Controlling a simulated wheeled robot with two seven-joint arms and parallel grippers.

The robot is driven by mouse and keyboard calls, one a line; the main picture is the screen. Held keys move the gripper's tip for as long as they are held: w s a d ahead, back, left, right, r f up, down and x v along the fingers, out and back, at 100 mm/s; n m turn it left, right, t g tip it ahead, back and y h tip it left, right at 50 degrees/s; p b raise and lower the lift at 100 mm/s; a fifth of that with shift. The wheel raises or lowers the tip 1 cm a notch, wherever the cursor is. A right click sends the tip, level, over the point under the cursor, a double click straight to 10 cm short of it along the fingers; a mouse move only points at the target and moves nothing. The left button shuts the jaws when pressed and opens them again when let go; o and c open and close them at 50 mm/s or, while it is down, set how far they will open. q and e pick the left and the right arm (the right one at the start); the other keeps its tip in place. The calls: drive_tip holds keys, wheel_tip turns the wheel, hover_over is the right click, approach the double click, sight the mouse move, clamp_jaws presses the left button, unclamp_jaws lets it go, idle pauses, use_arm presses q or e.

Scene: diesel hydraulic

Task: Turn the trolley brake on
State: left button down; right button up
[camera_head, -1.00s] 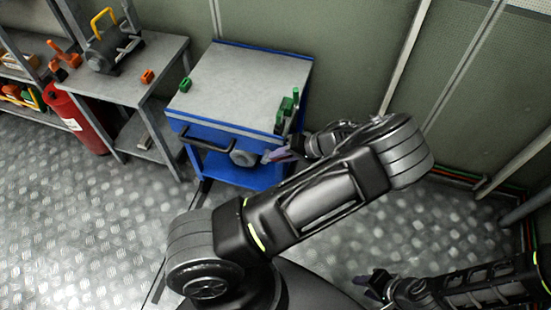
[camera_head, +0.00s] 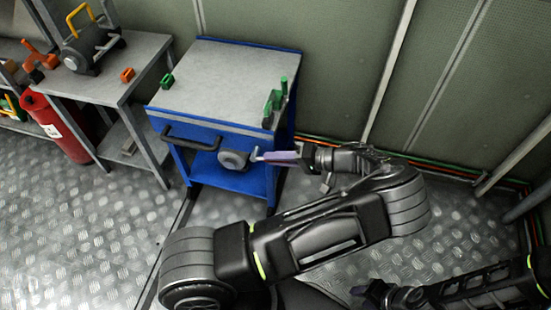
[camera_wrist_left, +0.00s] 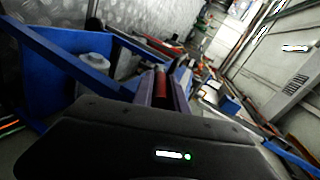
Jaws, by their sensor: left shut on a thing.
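The blue trolley (camera_head: 215,136) with a grey top stands near the wall. A round grey brake hub (camera_head: 233,160) is on its front, right of the dark push handle (camera_head: 190,141). A thin light piece reaches from the hub to my left gripper (camera_head: 268,157), which points left with its purple fingers. In the left wrist view, the fingers are closed around a narrow red bar (camera_wrist_left: 162,88), which looks like the brake's lever. My right gripper (camera_head: 368,290) is low at the right, away from the trolley; its jaw gap is unclear.
A grey bench (camera_head: 148,62) with an orange block and a red extinguisher (camera_head: 55,127) stand left. Cables run along the wall base. The floor left of the trolley is clear.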

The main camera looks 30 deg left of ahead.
use_arm(q)
drive_tip(key=c, duration=1.3)
unclamp_jaws()
drive_tip(key=v, duration=0.7)
drive_tip(key=shift+w+d+r, duration=0.1)
drive_tip(key=shift+w+d, duration=0.05)
drive_tip(key=shift+d, duration=0.15)
